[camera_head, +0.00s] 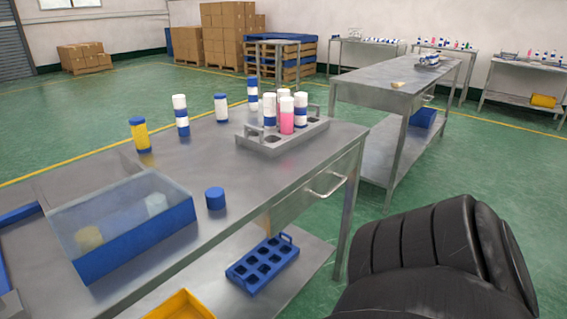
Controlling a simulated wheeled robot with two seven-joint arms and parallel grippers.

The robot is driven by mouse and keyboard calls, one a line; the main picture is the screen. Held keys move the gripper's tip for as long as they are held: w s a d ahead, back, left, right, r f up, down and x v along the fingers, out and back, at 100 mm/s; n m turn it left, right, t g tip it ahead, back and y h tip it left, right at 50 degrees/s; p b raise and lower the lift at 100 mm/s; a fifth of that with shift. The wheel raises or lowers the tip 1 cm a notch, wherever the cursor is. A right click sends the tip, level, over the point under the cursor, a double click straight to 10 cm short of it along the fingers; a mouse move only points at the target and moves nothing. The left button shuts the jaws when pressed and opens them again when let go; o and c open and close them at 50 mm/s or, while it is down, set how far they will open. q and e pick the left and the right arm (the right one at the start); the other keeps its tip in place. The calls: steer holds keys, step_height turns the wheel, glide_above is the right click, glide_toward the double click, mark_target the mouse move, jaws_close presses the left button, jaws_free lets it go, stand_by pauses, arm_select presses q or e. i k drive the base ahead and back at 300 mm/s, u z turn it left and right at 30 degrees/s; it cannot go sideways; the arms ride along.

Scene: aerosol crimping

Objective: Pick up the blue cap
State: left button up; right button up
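A short blue cap (215,199) stands on the metal table, just right of an open bin (135,240) with a blue front and clear, see-through walls. Inside the bin a white cap (156,204) and a yellow cap (88,238) show blurred through the wall, with a bluish shape between them that I cannot make out clearly. Neither of my grippers shows in the view. A black ribbed part, which seems to be my own arm, fills the lower right, apart from the blue cap.
A grey rack (262,144) holds several cans at the table's far end. A yellow can (140,135) and several white-and-blue cans stand left of it. A blue tray (262,263) lies on the lower shelf. The tabletop around the blue cap is clear to the right.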

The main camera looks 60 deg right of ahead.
mark_target(215, 196)
steer(key=z, duration=0.2)
steer(key=i, duration=0.2)
steer(key=u, duration=2.45)
steer(key=k, duration=2.25)
steer(key=z, duration=0.9)
